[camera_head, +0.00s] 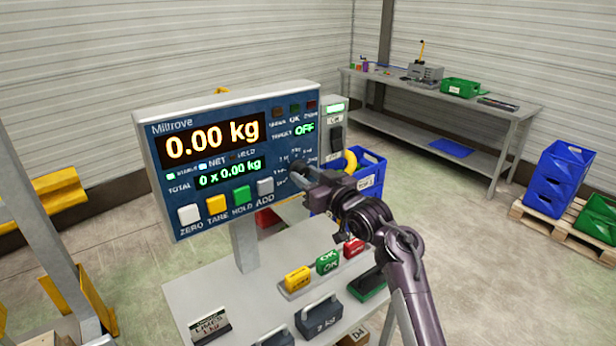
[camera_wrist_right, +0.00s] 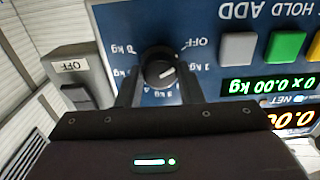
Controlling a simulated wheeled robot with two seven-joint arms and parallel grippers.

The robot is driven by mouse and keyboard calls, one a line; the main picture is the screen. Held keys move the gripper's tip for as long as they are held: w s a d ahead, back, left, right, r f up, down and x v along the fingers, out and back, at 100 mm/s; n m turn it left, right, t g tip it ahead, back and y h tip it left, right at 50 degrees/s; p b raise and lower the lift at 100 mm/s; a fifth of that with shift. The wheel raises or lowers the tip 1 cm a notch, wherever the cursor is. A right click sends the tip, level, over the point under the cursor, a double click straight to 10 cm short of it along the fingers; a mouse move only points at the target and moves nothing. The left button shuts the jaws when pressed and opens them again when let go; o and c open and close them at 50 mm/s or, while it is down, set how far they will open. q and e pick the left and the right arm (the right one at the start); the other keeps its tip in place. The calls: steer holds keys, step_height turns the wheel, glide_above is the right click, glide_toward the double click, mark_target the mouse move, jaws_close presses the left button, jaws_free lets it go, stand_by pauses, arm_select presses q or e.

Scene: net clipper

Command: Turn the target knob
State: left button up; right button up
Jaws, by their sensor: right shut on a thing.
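The target knob (camera_wrist_right: 158,66) is a round black dial on the blue front panel of the scale display (camera_head: 222,145). A ring of printed marks with OFF surrounds it. My right gripper (camera_head: 300,172) reaches the panel's lower right and hides the knob in the head view. In the right wrist view my gripper's two dark fingers (camera_wrist_right: 158,84) stand on either side of the knob, shut on it. The target readout (camera_head: 304,128) shows OFF, and the weight readout (camera_head: 212,138) shows 0.00 kg. My left gripper is not in view.
Coloured buttons (camera_head: 216,204) line the panel's lower edge, left of my gripper. A grey switch box (camera_wrist_right: 80,80) sits beside the panel. Below, a table (camera_head: 185,290) holds weights and coloured blocks. Blue crates (camera_head: 558,180) and a workbench (camera_head: 520,115) stand farther off.

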steer(key=shift+r+m+p, duration=0.2)
steer(key=shift+m+p, duration=1.1)
steer(key=shift+m, duration=0.1)
steer(key=m+p, duration=0.2)
steer(key=m, duration=0.1)
steer(key=shift+f+m+p, duration=0.1)
steer(key=shift+m+p, duration=0.45)
steer(key=shift+m, duration=0.35)
steer(key=o, duration=1)
steer(key=shift+f, duration=0.1)
steer(key=shift+c, duration=0.2)
steer(key=shift+s+d, duration=0.1)
